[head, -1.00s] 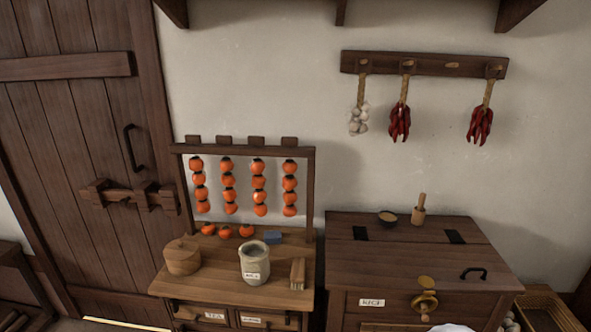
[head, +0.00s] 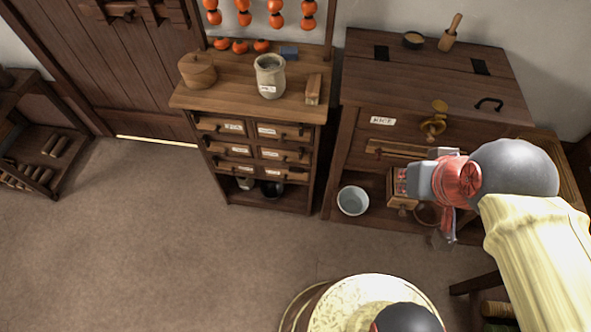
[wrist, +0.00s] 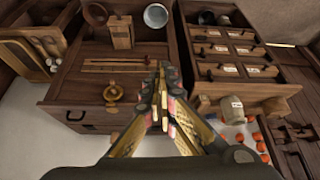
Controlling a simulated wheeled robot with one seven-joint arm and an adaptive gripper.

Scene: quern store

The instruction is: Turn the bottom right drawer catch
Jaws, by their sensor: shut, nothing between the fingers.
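The small drawer cabinet (head: 262,107) stands left of centre in the head view, with labelled drawers in two columns. Its bottom right drawer (head: 279,172) is closed, with a dark catch across its front; the catch's exact angle is too small to tell. The cabinet also shows, turned over, at the upper right of the wrist view, with the bottom right drawer (wrist: 208,31) near its upper left. My gripper (head: 402,181) is shut and empty, in front of the rice chest and right of the cabinet. In the wrist view its fingertips (wrist: 160,78) meet, apart from the drawers.
The rice chest (head: 364,145) with a brass latch (head: 434,124) stands right of the cabinet. A pale bowl (head: 353,200) is on its lower shelf. A jar (head: 269,77) and round box (head: 197,70) stand on the cabinet top. The floor (head: 190,240) before the cabinet is clear.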

